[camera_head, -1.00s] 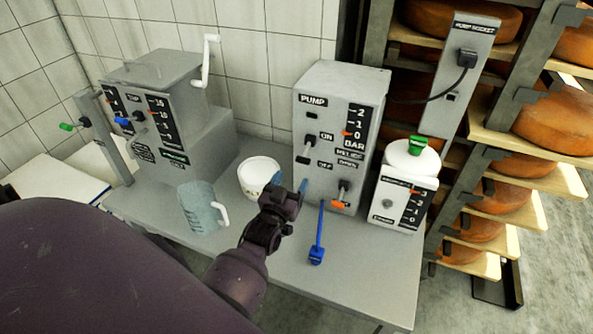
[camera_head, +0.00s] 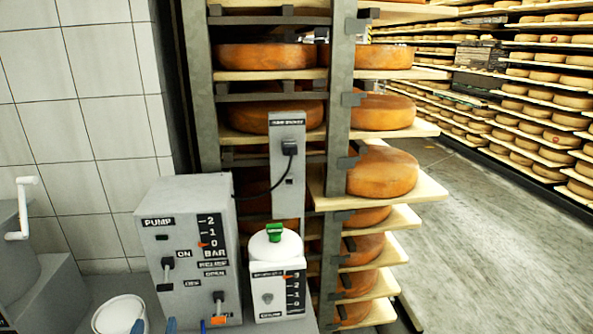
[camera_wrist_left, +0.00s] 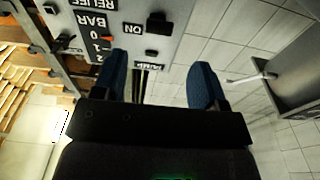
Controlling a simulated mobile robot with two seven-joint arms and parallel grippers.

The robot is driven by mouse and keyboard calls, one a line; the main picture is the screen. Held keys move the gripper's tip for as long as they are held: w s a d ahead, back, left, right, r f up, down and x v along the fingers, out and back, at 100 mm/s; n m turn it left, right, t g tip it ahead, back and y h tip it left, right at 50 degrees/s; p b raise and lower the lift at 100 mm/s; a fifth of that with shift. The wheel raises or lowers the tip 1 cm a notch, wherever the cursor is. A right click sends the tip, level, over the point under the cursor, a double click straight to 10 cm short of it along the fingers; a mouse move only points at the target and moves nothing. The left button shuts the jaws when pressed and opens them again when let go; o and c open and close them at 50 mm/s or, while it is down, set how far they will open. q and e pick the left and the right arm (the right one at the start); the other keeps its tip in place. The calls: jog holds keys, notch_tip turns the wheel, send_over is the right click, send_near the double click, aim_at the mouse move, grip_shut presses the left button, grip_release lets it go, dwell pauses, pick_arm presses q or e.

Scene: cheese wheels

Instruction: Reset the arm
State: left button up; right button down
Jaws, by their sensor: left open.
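My left gripper (camera_wrist_left: 160,78) is open in the left wrist view, with its two blue fingertips wide apart and nothing between them. In the head view, only the blue tips of the left gripper (camera_head: 154,326) show at the bottom edge, beside the white bowl and in front of the grey pump box. The rest of that arm is out of the picture. The pump box (camera_wrist_left: 140,20) appears upside down beyond the fingers in the wrist view. My right gripper is in neither view.
The pump box (camera_head: 190,245), a white bowl (camera_head: 120,314) and a white container with a green knob (camera_head: 276,270) stand on the bench. A crank machine (camera_head: 45,295) is at the left. A cheese rack (camera_head: 338,110) rises behind; open floor (camera_head: 480,230) lies right.

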pick_arm(q)
jog(key=s+d+f+m+g+h, duration=0.2)
jog(key=s+d+f+g, duration=0.1)
jog(key=s, duration=0.6)
jog(key=s+d+f+m+g+h, duration=0.1)
jog(key=s+d+f, duration=0.4)
jog(key=s, duration=0.5)
notch_tip(320, 180, down, 2)
jog(key=g+h, duration=0.1)
jog(key=g, duration=0.1)
jog(key=shift+f+m+g, duration=0.15)
jog(key=shift+m+g, duration=0.25)
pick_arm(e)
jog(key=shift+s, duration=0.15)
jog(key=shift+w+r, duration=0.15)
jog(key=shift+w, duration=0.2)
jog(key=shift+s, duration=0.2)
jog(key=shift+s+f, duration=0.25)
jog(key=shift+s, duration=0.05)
